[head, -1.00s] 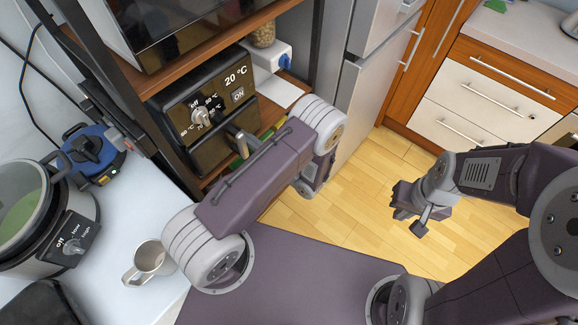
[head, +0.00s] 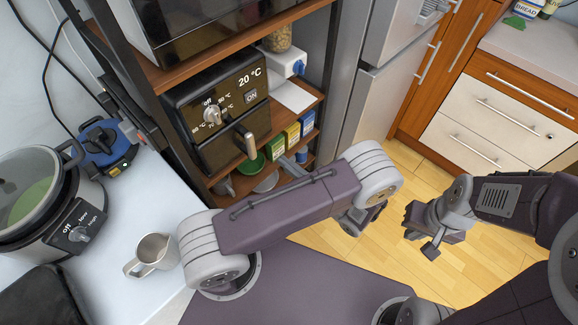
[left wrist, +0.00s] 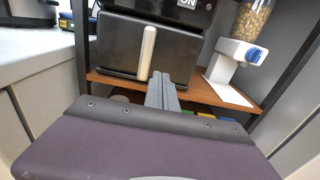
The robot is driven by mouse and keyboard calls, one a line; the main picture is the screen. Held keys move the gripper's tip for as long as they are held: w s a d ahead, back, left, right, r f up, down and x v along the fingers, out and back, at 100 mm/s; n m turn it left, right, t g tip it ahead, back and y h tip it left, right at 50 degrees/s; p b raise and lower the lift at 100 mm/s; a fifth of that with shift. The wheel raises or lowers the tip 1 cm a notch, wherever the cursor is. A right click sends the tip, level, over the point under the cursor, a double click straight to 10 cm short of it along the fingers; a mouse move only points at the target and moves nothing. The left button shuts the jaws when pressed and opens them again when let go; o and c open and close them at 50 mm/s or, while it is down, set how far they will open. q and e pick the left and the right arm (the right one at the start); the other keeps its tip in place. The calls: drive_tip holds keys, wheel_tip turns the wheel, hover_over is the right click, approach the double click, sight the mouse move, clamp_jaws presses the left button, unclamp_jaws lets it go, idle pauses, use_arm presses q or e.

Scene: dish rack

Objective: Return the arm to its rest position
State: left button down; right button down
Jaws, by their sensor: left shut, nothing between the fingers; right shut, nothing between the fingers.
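My left arm crosses the middle of the head view, in front of the shelf. My left gripper (head: 287,163) is mostly hidden behind my own arm link, with only a grey finger part showing. In the left wrist view its two grey fingers (left wrist: 162,88) lie together, shut and empty, pointing toward the shelf and a black air fryer (left wrist: 148,48). My right gripper (head: 420,233) is shut and empty, above the wooden floor at the right.
The air fryer, also in the head view (head: 218,105), stands on the wooden shelf with small boxes (head: 291,135) below. A metal mug (head: 152,254) and a slow cooker (head: 38,205) are on the white counter at left. Wooden floor (head: 400,262) lies clear at right.

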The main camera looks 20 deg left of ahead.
use_arm(q)
drive_tip(key=shift+s+d, duration=0.25)
drive_tip(key=shift+d, duration=0.2)
